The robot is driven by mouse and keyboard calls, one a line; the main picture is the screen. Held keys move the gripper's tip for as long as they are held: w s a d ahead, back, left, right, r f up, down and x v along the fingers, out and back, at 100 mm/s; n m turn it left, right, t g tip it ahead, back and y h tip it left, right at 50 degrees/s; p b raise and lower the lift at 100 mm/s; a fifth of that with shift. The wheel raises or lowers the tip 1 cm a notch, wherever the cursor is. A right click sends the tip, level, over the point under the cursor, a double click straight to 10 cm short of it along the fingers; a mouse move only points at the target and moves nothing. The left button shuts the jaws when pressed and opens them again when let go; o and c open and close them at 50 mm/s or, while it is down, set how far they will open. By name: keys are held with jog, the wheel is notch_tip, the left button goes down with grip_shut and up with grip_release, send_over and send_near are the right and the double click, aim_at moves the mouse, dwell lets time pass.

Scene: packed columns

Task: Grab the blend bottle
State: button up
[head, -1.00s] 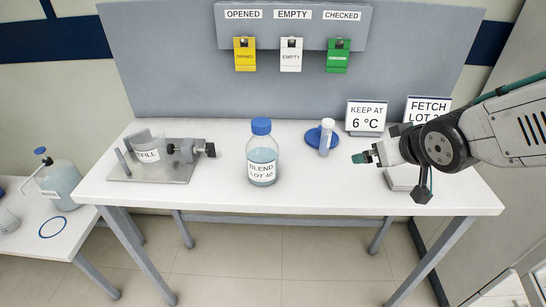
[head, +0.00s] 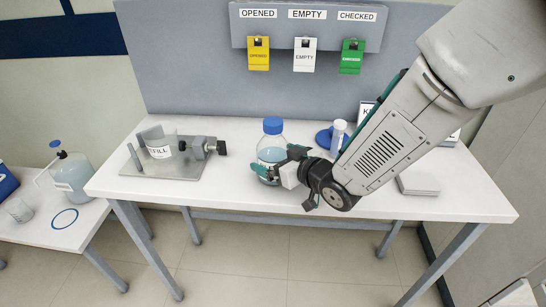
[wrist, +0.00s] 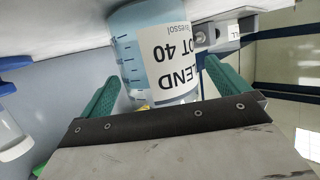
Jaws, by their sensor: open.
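The blend bottle (head: 272,146) is clear glass with a blue cap, pale blue liquid and a white label. It stands upright on the white table in the head view. My gripper (head: 266,170) is at the front of the bottle's lower half and covers part of its label. In the wrist view the bottle (wrist: 158,55) lies ahead, its label reading "LEND" and "OT 40". The two green fingers (wrist: 160,88) are open, with the bottle between and just beyond their tips. I cannot tell whether either finger touches it.
A fixture holding a beaker labelled "FILL" (head: 160,147) stands left on the table (head: 240,203). A white-capped tube on a blue base (head: 338,138) stands just right of the bottle, close to my arm. Tags hang on the back panel.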

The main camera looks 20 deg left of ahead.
jog(key=shift+x, duration=1.05)
jog(key=shift+c, duration=0.3)
jog(key=c, duration=1.5)
jog(key=shift+r, duration=0.1)
jog(key=shift+r, duration=0.15)
